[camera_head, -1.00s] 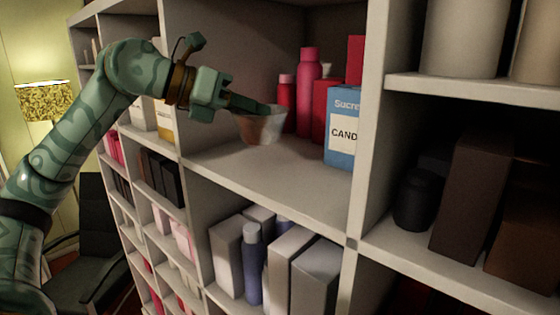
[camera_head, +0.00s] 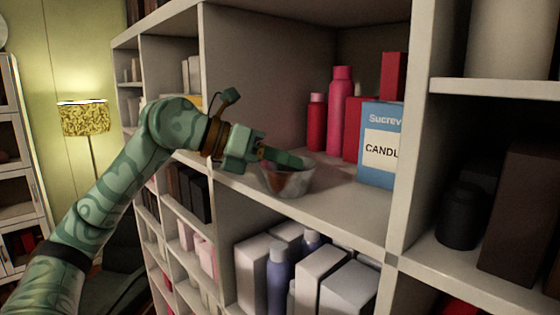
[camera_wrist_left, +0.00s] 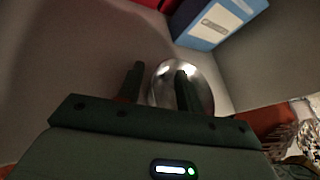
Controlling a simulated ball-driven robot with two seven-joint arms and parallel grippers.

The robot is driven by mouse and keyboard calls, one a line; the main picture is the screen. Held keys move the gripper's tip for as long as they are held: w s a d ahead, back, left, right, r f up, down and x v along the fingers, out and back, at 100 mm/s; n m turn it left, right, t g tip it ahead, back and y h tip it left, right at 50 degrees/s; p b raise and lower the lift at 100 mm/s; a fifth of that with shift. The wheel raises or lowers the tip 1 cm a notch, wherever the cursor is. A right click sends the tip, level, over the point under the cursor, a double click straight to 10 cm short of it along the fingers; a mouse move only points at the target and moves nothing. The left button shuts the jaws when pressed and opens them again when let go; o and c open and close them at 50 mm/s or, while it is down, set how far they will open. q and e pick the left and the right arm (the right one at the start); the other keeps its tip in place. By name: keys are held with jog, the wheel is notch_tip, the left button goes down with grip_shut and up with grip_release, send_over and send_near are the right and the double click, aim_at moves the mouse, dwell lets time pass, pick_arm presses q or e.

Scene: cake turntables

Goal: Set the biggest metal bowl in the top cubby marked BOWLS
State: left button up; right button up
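A shiny metal bowl (camera_head: 288,182) is at the front left of the upper cubby, close to the shelf's front edge. My left gripper (camera_head: 290,159) is over its rim. In the left wrist view, the bowl (camera_wrist_left: 162,82) shows with one finger over its inside and the other just outside its left rim; the fingers (camera_wrist_left: 160,85) are apart with a gap at the wall. Whether the bowl's base rests fully on the shelf is hard to tell. No BOWLS label is readable. My right gripper is not in view.
Red and pink bottles (camera_head: 340,110) and a blue-white candle box (camera_head: 381,150) stand behind and right of the bowl. The shelf board (camera_head: 345,200) in front of the box is bare. Boxes (camera_head: 255,268) fill the cubby below. A lamp (camera_head: 85,118) stands at left.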

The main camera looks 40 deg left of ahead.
pick_arm(q)
jog(key=shift+r, duration=0.2)
jog(key=shift+s+a, duration=0.2)
jog(key=b+v, duration=0.6)
jog(key=v, duration=0.5)
jog(key=shift+s+r, duration=0.2)
